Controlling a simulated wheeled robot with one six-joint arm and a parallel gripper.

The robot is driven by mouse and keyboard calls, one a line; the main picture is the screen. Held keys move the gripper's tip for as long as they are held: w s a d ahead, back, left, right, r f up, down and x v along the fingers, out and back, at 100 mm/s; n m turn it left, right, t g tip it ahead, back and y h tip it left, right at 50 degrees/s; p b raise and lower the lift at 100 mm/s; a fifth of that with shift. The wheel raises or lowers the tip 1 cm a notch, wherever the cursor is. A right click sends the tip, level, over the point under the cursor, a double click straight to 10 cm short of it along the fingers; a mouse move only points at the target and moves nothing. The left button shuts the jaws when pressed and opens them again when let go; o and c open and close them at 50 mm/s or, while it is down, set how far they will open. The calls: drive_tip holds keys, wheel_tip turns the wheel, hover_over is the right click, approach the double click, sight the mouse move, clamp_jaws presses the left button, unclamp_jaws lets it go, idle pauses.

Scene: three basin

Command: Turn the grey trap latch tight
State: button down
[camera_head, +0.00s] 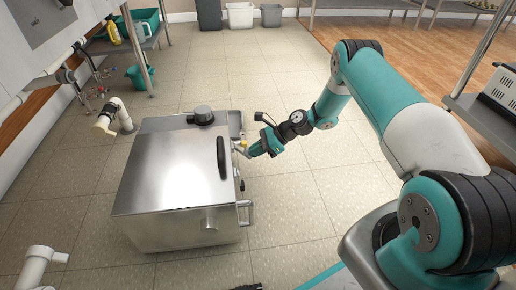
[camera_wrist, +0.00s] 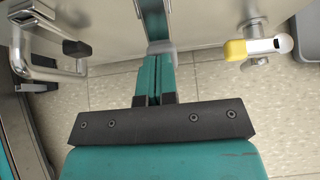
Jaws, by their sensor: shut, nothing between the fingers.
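The steel trap box (camera_head: 165,185) stands on the tiled floor with its lid down. My gripper (camera_head: 249,154) is at its right side, near the rear corner. In the wrist view, my gripper (camera_wrist: 156,55) has its teal fingers together, pointing at the trap's side wall. A small grey piece (camera_wrist: 162,46), probably the latch, sits at the fingertips. Whether they touch cannot be told. A teal strip beyond it on the steel looks like a reflection. I cannot make out the latch in the head view, and its turn angle is unclear.
A yellow-tipped valve lever (camera_wrist: 237,50) is to the right. The lid carries a black handle (camera_head: 221,157). Open tiled floor (camera_head: 300,200) lies right of the trap.

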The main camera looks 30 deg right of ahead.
sight(247, 156)
drive_tip(key=shift+y, duration=0.6)
drive_tip(key=shift+w+a+f+b, duration=0.2)
drive_tip(key=shift+a+f+b, duration=0.35)
drive_tip(key=shift+f, duration=0.3)
drive_tip(key=shift+w+a+f+b, duration=0.2)
drive_tip(key=shift+a+f+b, duration=0.1)
drive_tip(key=shift+a+f, duration=0.45)
drive_tip(key=shift+a+f, duration=0.15)
drive_tip(key=shift+f, duration=0.1)
drive_tip(key=shift+r, duration=0.1)
drive_tip(key=shift+r+p, duration=0.6)
drive_tip(key=shift+r, duration=0.25)
drive_tip(key=s+d+p, duration=0.2)
drive_tip(key=s+d, duration=0.2)
drive_tip(key=d, duration=0.9)
drive_tip(key=shift+s+p, duration=0.15)
drive_tip(key=shift+p, duration=0.15)
drive_tip(key=shift+d, duration=0.1)
